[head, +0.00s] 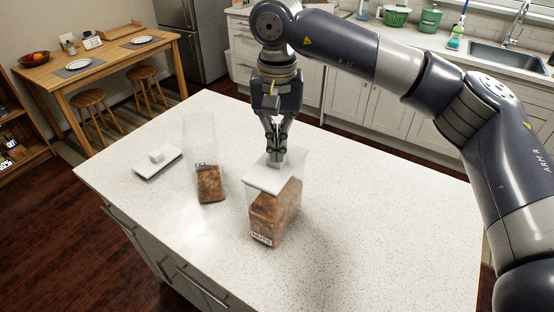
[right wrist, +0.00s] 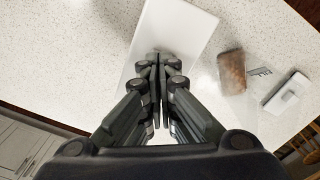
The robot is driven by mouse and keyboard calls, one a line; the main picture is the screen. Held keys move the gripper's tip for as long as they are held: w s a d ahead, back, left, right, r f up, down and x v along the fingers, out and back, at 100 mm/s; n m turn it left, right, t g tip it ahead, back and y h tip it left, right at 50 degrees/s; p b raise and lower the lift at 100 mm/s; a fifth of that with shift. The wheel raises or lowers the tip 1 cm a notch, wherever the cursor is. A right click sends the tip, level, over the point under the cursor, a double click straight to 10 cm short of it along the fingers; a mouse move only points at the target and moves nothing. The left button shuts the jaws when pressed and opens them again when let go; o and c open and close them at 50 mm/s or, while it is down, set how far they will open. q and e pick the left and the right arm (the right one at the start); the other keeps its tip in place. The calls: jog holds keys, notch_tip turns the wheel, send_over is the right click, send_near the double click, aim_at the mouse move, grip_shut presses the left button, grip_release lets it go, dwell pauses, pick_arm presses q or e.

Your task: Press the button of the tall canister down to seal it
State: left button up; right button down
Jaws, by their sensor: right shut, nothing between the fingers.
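A clear canister labelled NUTS (head: 262,225) stands upright on the counter, partly filled with brown contents. A white lid (head: 268,184) sits on its top; the lid also shows in the right wrist view (right wrist: 185,25). Its white button (head: 274,160) is partly hidden by my fingers. My right gripper (head: 277,148) is shut and empty, pointing down with its fingertips at the button; I cannot tell if they touch. In the right wrist view the gripper (right wrist: 158,58) covers the button. My left gripper is not in view.
A second clear canister (head: 201,143), open at the top, stands to the left with brown contents. A loose white lid (head: 146,169) with a raised button lies left of it. The counter's right and front parts (head: 360,225) are clear.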

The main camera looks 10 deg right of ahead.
jog(key=shift+f+b, duration=0.65)
jog(key=shift+f, duration=0.45)
jog(key=shift+r+p, duration=2.55)
jog(key=shift+r, duration=1.35)
jog(key=shift+f, duration=0.1)
